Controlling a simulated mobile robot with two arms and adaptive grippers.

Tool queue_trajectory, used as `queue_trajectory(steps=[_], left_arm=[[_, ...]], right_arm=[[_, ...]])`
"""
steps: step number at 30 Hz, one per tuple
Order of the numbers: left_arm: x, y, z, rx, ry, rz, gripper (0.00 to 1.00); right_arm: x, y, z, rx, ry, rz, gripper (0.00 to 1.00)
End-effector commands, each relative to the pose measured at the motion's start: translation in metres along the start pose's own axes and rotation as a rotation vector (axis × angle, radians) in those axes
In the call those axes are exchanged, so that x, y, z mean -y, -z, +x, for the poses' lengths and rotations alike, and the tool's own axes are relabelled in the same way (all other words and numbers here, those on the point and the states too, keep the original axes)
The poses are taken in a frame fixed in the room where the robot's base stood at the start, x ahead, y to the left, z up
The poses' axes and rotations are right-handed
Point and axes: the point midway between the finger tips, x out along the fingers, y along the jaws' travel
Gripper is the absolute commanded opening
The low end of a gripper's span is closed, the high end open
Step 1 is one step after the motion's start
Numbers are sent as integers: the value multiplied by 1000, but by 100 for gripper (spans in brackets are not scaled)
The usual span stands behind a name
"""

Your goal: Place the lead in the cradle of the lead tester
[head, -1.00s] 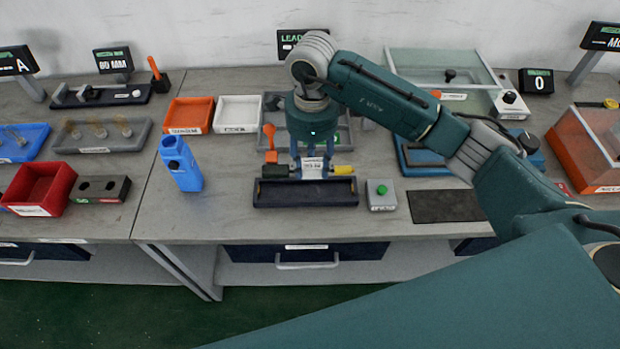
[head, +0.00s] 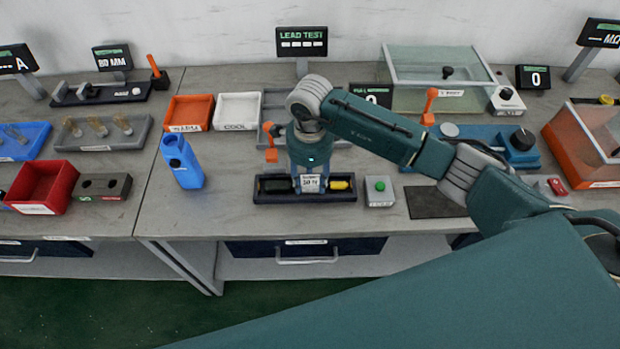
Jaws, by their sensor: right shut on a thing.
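The lead (head: 341,185) has a yellow end at right, a dark end at left and a white tag in the middle. The lead tester's cradle (head: 305,199) is a long dark trough near the front of the bench. My right gripper (head: 311,184) points down over the middle of the cradle, shut on the lead. The lead lies lengthwise along the cradle and appears to be down between its walls; I cannot tell whether it touches the bottom. The fingers and tag hide the lead's middle. The "LEAD TEST" display (head: 302,42) stands behind. My left gripper is out of view.
A grey box with a green button (head: 379,190) stands just right of the cradle. A blue bottle-like device (head: 182,162) stands to the left. Orange (head: 188,113) and white (head: 237,112) trays sit behind. Bare bench lies between the blue device and the cradle.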

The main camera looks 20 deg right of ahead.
Motion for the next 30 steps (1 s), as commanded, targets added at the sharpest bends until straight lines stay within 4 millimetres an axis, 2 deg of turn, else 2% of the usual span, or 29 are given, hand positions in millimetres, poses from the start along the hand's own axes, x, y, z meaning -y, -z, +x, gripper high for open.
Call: queue_trajectory(steps=[1, 3, 4, 11, 15, 16, 20, 30], left_arm=[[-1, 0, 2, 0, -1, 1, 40], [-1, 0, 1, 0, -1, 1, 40], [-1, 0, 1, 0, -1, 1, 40], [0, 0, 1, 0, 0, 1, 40], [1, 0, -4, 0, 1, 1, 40], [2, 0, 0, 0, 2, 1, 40], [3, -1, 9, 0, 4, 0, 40], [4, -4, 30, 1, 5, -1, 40]], right_arm=[[0, 0, 1, 0, 0, 0, 44], [0, 0, 1, 0, 0, 0, 58], [0, 0, 1, 0, 0, 0, 59], [0, 0, 0, 0, -1, 0, 59], [0, 0, -5, 1, 0, 1, 59], [1, 0, -7, 1, 2, 0, 59], [1, 0, -28, 2, 5, -2, 59], [1, 0, -99, 1, 4, 0, 59]])
